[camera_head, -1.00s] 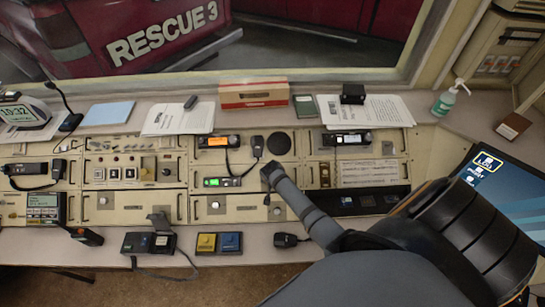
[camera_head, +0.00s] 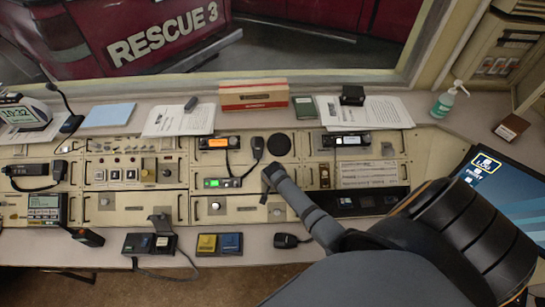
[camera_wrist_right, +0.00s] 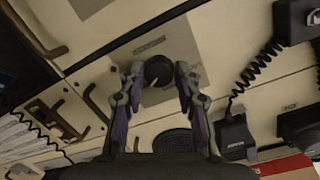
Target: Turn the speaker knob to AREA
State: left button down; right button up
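The speaker knob (camera_wrist_right: 158,71) is a round black knob with a short white pointer mark, set on a grey plate of the beige console in the right wrist view. The pointer faces down-left in that picture; the plate's lettering is too small to read. My right gripper (camera_wrist_right: 159,73) straddles the knob, one fingertip on each side with very little or no gap. I cannot tell whether the fingers press on it. In the head view my right forearm reaches to the console's middle and hides the knob and fingertips. My left gripper is not in view.
A radio with a green display (camera_head: 222,183) and a corded hand microphone (camera_head: 257,147) sit close to my right wrist. A round speaker grille (camera_head: 279,145) lies behind it. A red and white box (camera_head: 254,95) stands on the back ledge. A monitor (camera_head: 500,185) is at right.

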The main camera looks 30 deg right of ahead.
jog(key=o, duration=0.3)
jog(key=v, duration=1.2)
jog(key=shift+a+f, duration=0.1)
